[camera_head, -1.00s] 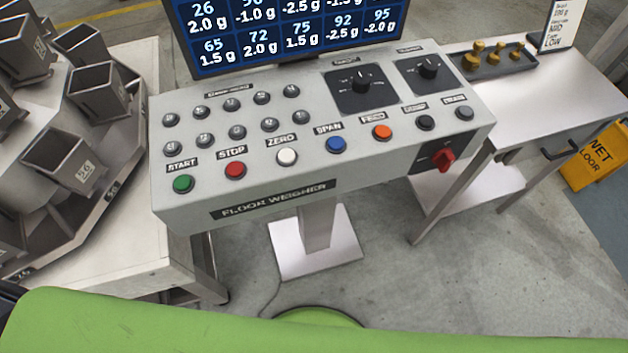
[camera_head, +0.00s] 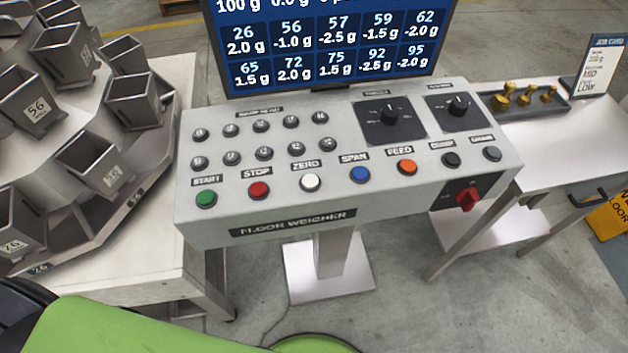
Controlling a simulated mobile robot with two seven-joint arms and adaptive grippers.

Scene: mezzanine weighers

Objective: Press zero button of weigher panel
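The weigher panel (camera_head: 400,190) is a grey sloped console on a pedestal, in the middle of the head view. Its white ZERO button (camera_head: 310,182) is in the lower row, between the red STOP button (camera_head: 259,190) and the blue SPAN button (camera_head: 360,174). The ZERO button is unobstructed and nothing touches it. A green START button (camera_head: 206,198) is at the left end of the row. Neither of my grippers shows in the view.
A screen (camera_head: 330,45) with weight readings stands behind the panel. Hoppers (camera_head: 92,160) on a table are at left. A side table at right holds brass weights in a tray (camera_head: 500,108) and a job card (camera_head: 598,65). A red rotary switch (camera_head: 467,199) is on the panel front.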

